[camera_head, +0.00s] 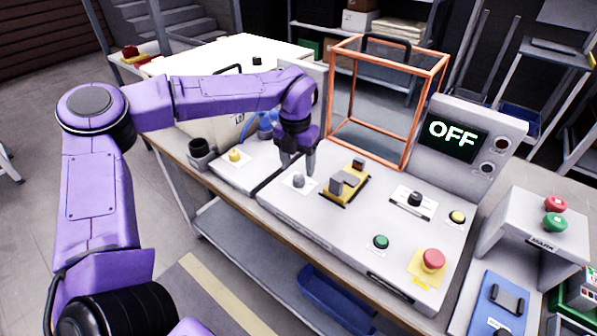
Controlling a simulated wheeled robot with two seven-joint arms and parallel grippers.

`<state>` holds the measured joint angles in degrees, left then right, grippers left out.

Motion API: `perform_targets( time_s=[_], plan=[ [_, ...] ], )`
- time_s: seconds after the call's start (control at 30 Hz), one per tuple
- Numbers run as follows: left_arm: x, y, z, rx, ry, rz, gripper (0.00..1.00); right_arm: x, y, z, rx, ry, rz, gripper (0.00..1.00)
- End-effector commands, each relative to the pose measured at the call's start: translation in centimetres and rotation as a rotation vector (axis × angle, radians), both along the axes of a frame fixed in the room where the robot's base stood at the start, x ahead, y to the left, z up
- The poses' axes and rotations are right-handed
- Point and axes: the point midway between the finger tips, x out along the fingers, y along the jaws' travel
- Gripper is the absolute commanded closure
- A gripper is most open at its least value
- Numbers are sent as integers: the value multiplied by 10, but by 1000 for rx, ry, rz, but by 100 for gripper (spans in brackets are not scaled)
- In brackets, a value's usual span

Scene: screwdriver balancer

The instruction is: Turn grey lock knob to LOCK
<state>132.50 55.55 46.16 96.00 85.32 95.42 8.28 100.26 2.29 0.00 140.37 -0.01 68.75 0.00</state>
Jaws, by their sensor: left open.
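The grey lock knob (298,181) stands on a small white plate at the left end of the light grey control panel (335,225). My left gripper (298,168) points down from above, close over the knob. Its fingers are open, and the knob shows just below and between the fingertips. I cannot tell whether they touch it. The marks on the knob's plate are too small to read. My right gripper is not in view.
A yellow-based clamp block (345,185) stands just right of the knob. An orange-framed clear guard (380,110) rises behind it. A display (452,136) reads OFF. A black selector knob (415,199), a green button (381,241) and a red emergency button (432,261) lie to the right.

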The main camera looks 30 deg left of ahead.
Motion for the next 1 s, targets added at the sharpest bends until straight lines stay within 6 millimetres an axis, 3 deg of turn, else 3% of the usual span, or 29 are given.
perform_targets(
  time_s=[0.1, 0.3, 0.9, 1.0],
  plan=[
    [1, 1, 31, 1, -6, 1, 40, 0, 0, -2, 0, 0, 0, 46],
    [0, 3, 66, 2, -4, 1, 40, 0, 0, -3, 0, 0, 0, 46],
    [0, 3, 73, 0, -1, 0, 40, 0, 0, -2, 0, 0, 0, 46],
    [0, 3, 86, 0, -2, 0, 40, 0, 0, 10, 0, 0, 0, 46]
  ],
)
